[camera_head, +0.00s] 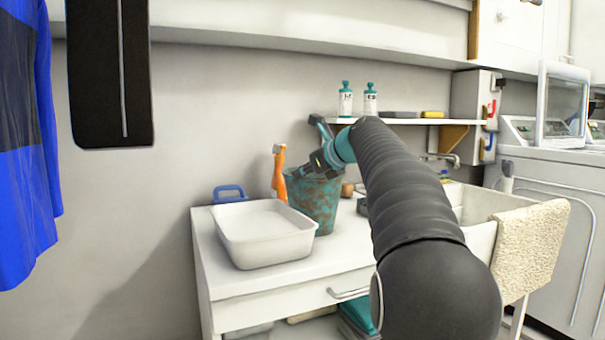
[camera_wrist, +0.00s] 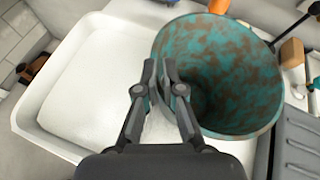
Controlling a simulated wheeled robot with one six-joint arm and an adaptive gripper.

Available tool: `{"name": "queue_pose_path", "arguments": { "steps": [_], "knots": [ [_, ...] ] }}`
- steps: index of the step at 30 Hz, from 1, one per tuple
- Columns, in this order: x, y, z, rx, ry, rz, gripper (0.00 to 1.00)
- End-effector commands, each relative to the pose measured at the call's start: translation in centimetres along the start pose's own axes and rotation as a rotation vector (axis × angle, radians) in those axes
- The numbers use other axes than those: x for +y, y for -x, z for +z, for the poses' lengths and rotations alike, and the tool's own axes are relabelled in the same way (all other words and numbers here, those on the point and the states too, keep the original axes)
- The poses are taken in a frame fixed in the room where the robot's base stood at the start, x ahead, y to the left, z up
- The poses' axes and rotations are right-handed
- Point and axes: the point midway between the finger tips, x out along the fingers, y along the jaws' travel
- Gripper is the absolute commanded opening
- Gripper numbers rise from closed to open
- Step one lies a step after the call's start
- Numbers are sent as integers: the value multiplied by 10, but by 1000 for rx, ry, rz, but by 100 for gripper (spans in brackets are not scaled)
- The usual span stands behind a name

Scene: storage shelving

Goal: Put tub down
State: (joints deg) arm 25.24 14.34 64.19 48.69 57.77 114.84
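The tub appears to be the teal bucket with rusty brown patches (camera_head: 318,200), upright behind and right of the white basin (camera_head: 268,247) in the head view. In the wrist view, the bucket (camera_wrist: 225,65) is seen from above, empty and open. My gripper (camera_wrist: 160,75) is at its left rim, one finger outside and one inside, close together on the wall. My gripper (camera_head: 316,165) is also at the bucket's top in the head view. The white basin (camera_wrist: 28,105) lies left of it and is empty. Whether the bucket's base touches the table is hard to tell.
The white table (camera_head: 245,281) has little free room, mainly at its front. An orange-handled tool (camera_head: 279,178) and blue-handled item (camera_head: 229,192) are behind the basin. A wooden block (camera_wrist: 292,52) is right of the bucket. A sink with a towel (camera_head: 530,248) is at the right.

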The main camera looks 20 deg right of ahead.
Motion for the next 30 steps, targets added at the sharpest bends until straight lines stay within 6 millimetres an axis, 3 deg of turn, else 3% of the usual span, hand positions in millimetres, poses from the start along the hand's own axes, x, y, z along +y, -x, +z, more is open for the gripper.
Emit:
{"name": "queue_pose_path", "arguments": {
  "steps": [1,2,14,30],
  "knots": [
    [0,0,0,0,0,0,24],
    [0,0,0,0,0,0,31],
    [-1,6,2,0,0,-1,31],
    [-1,100,2,0,-1,-2,31]
  ]
}}
